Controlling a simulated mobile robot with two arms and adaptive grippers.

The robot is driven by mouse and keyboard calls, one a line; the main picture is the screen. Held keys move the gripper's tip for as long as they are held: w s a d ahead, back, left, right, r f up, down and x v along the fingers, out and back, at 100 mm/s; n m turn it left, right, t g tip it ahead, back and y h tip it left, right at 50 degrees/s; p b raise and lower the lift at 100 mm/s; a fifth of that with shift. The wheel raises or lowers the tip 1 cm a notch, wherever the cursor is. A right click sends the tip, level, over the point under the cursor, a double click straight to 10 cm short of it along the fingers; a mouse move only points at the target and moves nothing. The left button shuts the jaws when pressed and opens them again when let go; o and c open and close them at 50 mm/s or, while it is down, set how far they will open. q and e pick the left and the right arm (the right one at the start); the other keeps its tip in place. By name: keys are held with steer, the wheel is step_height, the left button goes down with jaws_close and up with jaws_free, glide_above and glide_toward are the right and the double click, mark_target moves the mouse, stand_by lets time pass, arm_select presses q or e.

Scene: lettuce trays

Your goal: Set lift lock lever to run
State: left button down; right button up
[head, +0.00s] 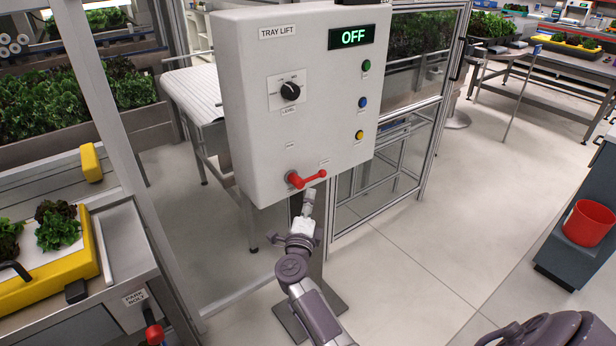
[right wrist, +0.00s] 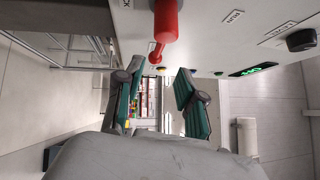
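The red lift lock lever (head: 307,180) is at the lower front of the white tray lift box (head: 250,110), its handle pointing right in the head view. It also shows at the top of the right wrist view (right wrist: 165,25), near a RUN label (right wrist: 233,17). The box's display (head: 352,37) reads OFF. My right gripper (head: 308,197) is just below the lever in the head view. In the right wrist view my right gripper (right wrist: 158,88) is open, fingers apart with nothing between their pads. Whether it touches the lever I cannot tell. My left gripper is out of view.
A black selector knob (head: 290,91) and green, blue and yellow buttons (head: 362,102) are on the box. A yellow-edged lettuce tray (head: 52,283) and a red-handled park bolt (head: 154,332) are at the left. A red bin (head: 588,222) is at the right. Open floor lies between.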

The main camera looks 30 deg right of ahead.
mark_target(314, 177)
steer(key=x, duration=1)
steer(key=shift+f, duration=0.15)
steer(key=shift+c, duration=0.2)
steer(key=shift+a, duration=0.1)
jaws_close()
